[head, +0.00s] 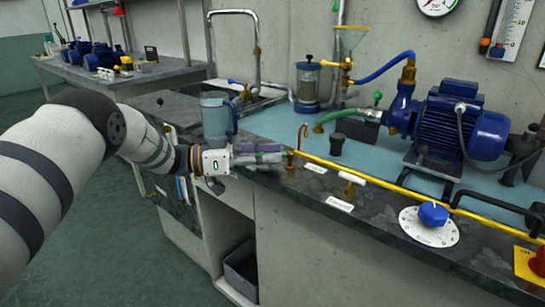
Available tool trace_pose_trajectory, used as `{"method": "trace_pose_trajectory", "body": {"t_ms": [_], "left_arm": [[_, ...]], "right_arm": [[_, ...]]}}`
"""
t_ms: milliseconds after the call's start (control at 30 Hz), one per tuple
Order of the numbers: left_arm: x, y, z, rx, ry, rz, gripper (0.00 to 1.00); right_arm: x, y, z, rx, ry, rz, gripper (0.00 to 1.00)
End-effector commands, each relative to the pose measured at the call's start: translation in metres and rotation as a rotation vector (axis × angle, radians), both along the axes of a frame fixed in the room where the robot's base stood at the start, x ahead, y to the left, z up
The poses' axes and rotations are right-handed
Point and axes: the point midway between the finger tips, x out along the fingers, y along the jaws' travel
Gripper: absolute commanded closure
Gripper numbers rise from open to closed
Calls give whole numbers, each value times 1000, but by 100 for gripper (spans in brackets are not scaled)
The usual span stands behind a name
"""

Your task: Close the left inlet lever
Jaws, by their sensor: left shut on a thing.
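My left gripper (276,155) reaches in from the left, low over the bench edge, and is shut on the lever. The fingers hide most of the lever's handle, so its exact angle cannot be told. A second valve lever (351,181) with a pale handle stands further right on the bench edge. My right gripper is not in view.
A grey-blue mug (216,118) stands close behind my left wrist. A copper hook (302,134) and a dark cylinder (337,144) stand behind the lever. A yellow pipe (385,186) runs right, before the blue pump (447,126). A blue-knobbed dial (433,214) sits at front right.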

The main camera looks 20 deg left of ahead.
Motion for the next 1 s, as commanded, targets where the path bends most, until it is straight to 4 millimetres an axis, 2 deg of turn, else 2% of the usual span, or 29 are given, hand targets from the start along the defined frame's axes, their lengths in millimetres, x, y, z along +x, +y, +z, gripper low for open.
{"method": "trace_pose_trajectory", "body": {"t_ms": [167,200,233,567,667,900,1000], "left_arm": [[-1,0,-2,2,3,-1,100],[-1,0,-2,2,3,-1,76],[-1,0,-2,2,3,-1,72],[-2,3,-1,1,1,1,72],[-10,18,-1,2,2,4,72],[-42,75,-1,2,2,4,72],[-51,92,-1,2,1,2,72]], "right_arm": [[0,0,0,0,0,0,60],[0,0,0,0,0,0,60],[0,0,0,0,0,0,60],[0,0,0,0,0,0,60],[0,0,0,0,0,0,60],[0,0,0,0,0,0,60],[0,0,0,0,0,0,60]]}}
